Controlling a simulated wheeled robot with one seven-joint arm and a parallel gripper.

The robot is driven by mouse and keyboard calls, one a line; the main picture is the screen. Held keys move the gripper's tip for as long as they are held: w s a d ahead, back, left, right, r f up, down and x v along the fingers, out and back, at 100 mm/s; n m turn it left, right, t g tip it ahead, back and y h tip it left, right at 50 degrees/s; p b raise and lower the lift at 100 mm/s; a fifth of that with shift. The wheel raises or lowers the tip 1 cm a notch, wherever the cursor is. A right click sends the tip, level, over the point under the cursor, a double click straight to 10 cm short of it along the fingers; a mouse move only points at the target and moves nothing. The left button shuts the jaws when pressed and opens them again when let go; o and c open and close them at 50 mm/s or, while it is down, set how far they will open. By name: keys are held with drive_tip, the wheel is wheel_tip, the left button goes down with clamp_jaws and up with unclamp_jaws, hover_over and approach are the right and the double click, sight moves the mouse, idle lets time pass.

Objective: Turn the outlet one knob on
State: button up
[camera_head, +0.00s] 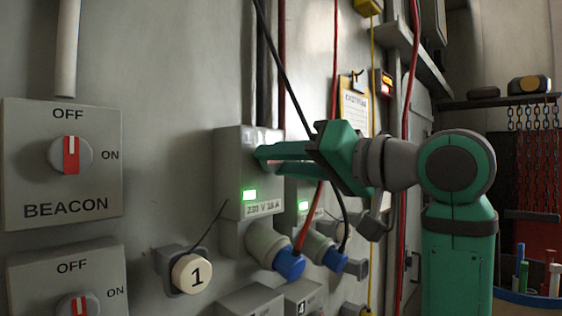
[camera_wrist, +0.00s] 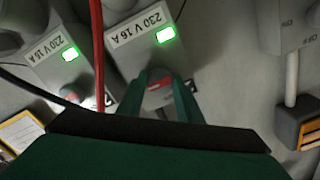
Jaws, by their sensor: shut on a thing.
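A grey outlet box (camera_head: 232,190) on the wall carries a "230 V 16 A" label and a lit green light (camera_head: 249,195). It also shows in the wrist view (camera_wrist: 132,60). My green gripper (camera_head: 262,156) reaches in from the right, its fingertips at the upper front of this box. In the wrist view my gripper (camera_wrist: 160,82) is shut on a small knob with a red part (camera_wrist: 159,86), between the fingers. The fingers hide most of the knob, so its pointing is hard to read. I cannot read a clear outlet number on the box.
A second outlet box with a green light (camera_head: 303,206) stands right beside it. Blue plugs (camera_head: 289,263) with red and black cables hang below. A round "1" tag (camera_head: 192,274) is at lower left. A BEACON switch panel (camera_head: 65,185) is at far left.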

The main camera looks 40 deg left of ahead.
drive_tip(key=shift+f, duration=0.15)
idle(0.3)
drive_tip(key=o, duration=1)
drive_tip(key=shift+o, duration=0.2)
drive_tip(key=d, duration=1.1)
drive_tip(key=shift+s, duration=0.4)
drive_tip(key=shift+w+a, duration=0.1)
